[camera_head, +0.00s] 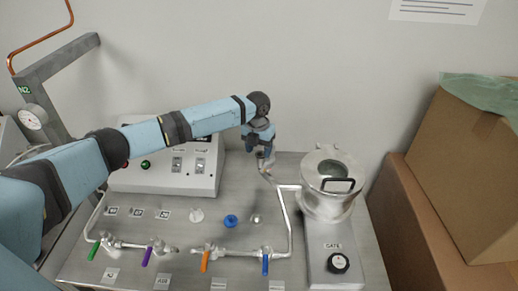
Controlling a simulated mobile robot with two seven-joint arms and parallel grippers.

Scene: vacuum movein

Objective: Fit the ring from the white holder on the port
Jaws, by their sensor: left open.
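A small white holder (196,215) stands on the grey metal bench top, left of a blue holder (231,221). A ring on the white holder is too small to make out. A pale metal piece (256,219) stands right of the blue holder. My left gripper (265,169) points down, open, at the back of the bench, near the upper end of the bent metal pipe (289,215). It is behind and right of the white holder, apart from it. I cannot tell for sure which part is the port. My right gripper is out of view.
A lidded metal chamber (327,205) with a black handle stands right of the gripper, behind a gate knob (338,263). A control box (172,178) stands behind my left arm. Valves with coloured levers line the front. Cardboard boxes (455,180) are at right.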

